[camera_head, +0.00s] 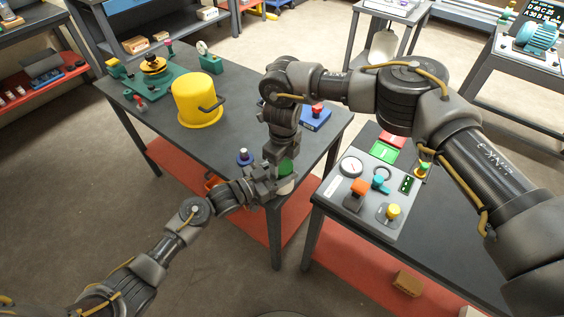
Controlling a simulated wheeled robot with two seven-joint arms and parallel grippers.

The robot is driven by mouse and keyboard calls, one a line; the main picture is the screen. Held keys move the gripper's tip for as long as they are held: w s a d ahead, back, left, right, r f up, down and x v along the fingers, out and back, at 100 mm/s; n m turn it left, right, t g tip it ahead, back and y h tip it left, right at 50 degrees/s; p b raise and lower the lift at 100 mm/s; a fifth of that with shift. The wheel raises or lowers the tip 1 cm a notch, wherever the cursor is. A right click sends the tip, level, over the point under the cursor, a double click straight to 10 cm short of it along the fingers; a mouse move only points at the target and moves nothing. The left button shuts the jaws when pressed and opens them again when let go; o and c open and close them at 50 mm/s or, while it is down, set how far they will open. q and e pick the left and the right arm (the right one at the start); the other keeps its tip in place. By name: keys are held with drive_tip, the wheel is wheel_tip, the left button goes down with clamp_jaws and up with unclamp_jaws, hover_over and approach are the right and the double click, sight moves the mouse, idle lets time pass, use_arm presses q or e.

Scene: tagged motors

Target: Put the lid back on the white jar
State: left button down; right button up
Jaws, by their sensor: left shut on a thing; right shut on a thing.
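The white jar (286,186) is at the near right edge of the dark table, largely hidden by my grippers. My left gripper (272,188) reaches in from the left and is shut on the jar's side. A green lid (287,167) is directly above the jar's top. My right gripper (281,164) comes down from above and is shut on the lid. The lid and jar look lined up and very close. I cannot tell whether the lid is seated, as the grippers cover much of the joint.
On the table (222,143) stand a yellow pot (196,101), a blue item with a red knob (316,118) and a small blue-and-white piece (243,157). A control panel (374,190) lies on the right table, across a narrow gap.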

drive_tip(key=m, duration=0.4)
drive_tip(key=shift+s+f, duration=0.1)
idle(0.9)
drive_tip(key=o, duration=1.1)
drive_tip(key=shift+r, duration=2.35)
drive_tip(key=shift+c, duration=0.5)
